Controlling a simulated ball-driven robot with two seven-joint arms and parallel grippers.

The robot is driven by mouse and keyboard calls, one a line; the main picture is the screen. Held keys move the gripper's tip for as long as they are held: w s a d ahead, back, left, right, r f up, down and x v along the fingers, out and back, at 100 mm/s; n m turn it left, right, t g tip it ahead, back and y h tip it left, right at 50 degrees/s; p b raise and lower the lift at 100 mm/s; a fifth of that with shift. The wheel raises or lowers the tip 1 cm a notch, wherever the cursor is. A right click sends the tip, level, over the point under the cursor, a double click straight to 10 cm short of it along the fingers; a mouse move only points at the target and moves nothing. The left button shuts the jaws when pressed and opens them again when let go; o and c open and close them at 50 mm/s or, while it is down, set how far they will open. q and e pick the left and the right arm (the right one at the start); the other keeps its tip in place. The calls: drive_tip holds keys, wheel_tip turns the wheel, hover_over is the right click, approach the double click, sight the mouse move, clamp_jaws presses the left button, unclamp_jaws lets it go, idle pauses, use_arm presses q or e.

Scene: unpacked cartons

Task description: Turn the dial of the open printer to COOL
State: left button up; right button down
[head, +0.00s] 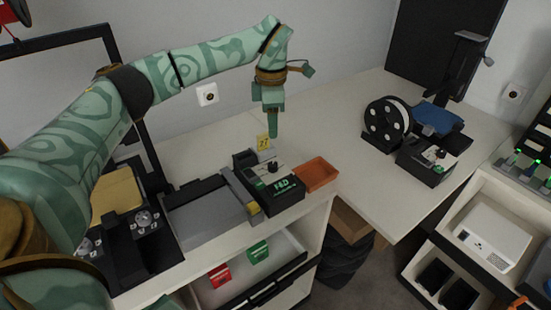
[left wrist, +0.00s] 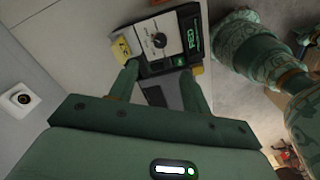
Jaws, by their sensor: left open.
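A dark control box with a pale top (head: 275,187) sits at the right end of a grey flat machine (head: 205,212) on the near bench. It carries a black dial (head: 272,167) and a green lit display (head: 286,184). The dial (left wrist: 160,41) also shows in the left wrist view; its markings are too small to read. My left gripper (head: 273,134) hangs fingers down above and behind the box, apart from the dial. In the left wrist view its two fingers (left wrist: 160,72) are spread and empty, with the box beyond them. My right gripper is not in view.
Another machine with a spool (head: 387,121) and a knobbed control box (head: 430,160) stands on the right bench. Bare bench lies between them.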

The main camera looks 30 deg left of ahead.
use_arm(q)
hover_over(272, 164)
wheel_tip(272, 164, down, 5)
drive_tip(key=shift+f+b, duration=0.1)
drive_tip(key=shift+b, duration=0.35)
wheel_tip(272, 164, down, 7)
drive_tip(key=shift+d+r+b, duration=0.1)
drive_tip(key=shift+b, duration=0.6)
drive_tip(key=shift+f, duration=0.6)
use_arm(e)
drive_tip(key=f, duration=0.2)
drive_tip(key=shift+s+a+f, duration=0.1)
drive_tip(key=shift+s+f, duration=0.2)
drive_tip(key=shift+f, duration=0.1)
use_arm(q)
drive_tip(key=c, duration=1)
